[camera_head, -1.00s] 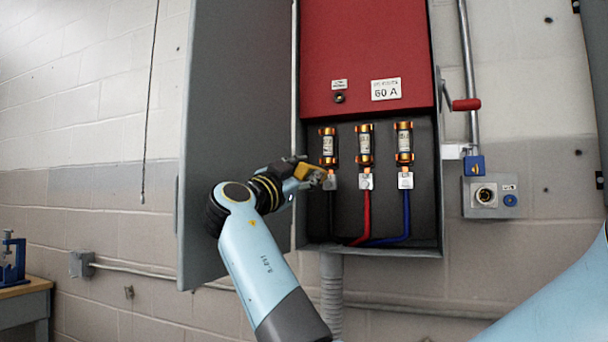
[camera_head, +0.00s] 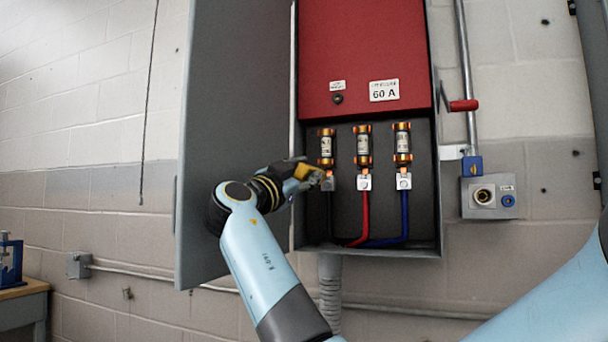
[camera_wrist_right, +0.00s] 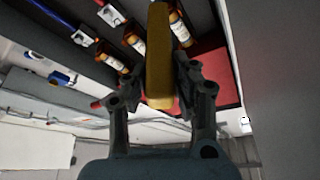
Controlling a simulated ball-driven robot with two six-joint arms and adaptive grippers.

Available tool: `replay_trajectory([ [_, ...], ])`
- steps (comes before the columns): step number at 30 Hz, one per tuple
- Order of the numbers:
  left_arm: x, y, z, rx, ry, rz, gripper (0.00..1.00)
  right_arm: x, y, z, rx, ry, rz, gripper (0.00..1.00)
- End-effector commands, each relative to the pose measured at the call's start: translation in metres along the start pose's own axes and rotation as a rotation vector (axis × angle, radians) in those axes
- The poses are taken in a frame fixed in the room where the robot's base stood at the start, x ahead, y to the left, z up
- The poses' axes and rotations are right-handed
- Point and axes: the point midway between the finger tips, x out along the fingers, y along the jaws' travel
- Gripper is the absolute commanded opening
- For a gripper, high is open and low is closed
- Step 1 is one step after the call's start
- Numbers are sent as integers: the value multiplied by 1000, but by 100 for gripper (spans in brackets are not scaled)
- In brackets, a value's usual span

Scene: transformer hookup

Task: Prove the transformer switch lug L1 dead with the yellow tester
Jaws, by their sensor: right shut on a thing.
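The yellow tester (camera_head: 308,171) is held in my right gripper (camera_head: 302,178) at the left side of the open switch box. In the right wrist view the tester (camera_wrist_right: 158,60) stands between the two fingers of the right gripper (camera_wrist_right: 158,85), which are shut on it. The leftmost lug (camera_head: 331,183), with a black cable, sits just right of the tester's end; I cannot tell whether they touch. The middle lug (camera_head: 364,182) has a red cable, the right lug (camera_head: 403,181) a blue one. No lug marking is readable. My left gripper is not in view.
Three fuses, such as the middle fuse (camera_head: 363,146), stand above the lugs. The red cover (camera_head: 360,50) hangs above them. The grey open door (camera_head: 235,120) is to the left, close to my right wrist. A red-handled lever (camera_head: 462,105) is on the right side.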

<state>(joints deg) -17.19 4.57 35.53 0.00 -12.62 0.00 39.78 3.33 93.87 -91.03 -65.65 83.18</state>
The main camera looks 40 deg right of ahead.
Motion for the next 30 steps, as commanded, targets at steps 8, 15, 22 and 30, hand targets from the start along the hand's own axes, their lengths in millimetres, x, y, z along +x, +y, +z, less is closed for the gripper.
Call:
replay_trajectory([
  [8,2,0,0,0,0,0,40,0,0,0,1,1,0,0],
  [15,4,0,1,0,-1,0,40,0,0,0,1,1,0,0],
  [22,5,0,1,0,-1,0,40,0,0,0,0,1,0,0],
  [30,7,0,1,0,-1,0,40,0,0,0,0,1,0,0],
])
